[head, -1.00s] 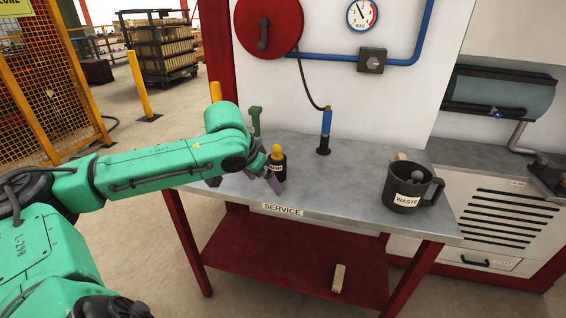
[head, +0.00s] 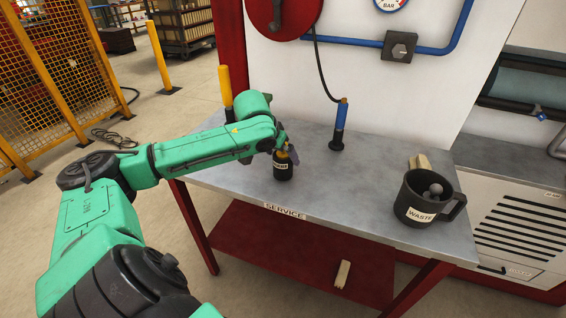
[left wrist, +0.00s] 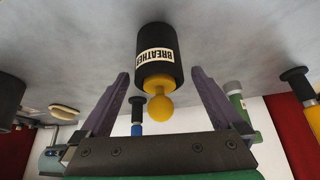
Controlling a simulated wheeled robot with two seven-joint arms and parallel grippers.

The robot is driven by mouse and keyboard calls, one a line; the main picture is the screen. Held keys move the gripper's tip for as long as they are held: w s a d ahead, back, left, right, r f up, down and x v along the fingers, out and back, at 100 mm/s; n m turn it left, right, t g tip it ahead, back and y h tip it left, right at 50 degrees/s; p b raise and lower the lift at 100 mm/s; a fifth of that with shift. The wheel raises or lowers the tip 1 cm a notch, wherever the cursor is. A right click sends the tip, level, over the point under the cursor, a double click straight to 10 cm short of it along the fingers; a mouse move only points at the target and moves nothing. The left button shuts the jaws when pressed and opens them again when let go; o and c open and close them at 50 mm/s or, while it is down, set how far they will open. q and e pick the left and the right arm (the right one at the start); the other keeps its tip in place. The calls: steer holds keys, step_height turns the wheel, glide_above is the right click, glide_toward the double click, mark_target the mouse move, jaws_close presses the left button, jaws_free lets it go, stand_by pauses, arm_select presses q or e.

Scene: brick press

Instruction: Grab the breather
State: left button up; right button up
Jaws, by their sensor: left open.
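The breather is a small black cylinder with a white label and a yellow ball knob on top. It stands upright on the grey service table (head: 350,195), near the table's left front. In the head view the breather (head: 283,170) is partly covered by my left gripper (head: 287,150), which is at its top. In the left wrist view the breather (left wrist: 157,60) shows its label, and its yellow knob lies between the two spread purple fingers of my left gripper (left wrist: 160,95). The fingers are open, one on each side, with gaps to the knob. My right gripper is not in view.
A black waste mug (head: 412,195) with a grey ball in it stands at the table's right. A blue and black tool (head: 340,125) on a hose stands behind. A yellow and black cylinder (head: 226,85) is at the back left. A pale block (head: 342,274) lies on the lower shelf.

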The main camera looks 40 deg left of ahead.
arm_select(q)
steer(key=x, duration=0.4)
steer(key=shift+w+f, duration=0.25)
steer(key=shift+w, duration=0.1)
steer(key=shift+s+r, duration=0.1)
steer(key=shift+c, duration=1.2)
steer(key=c, duration=1.2)
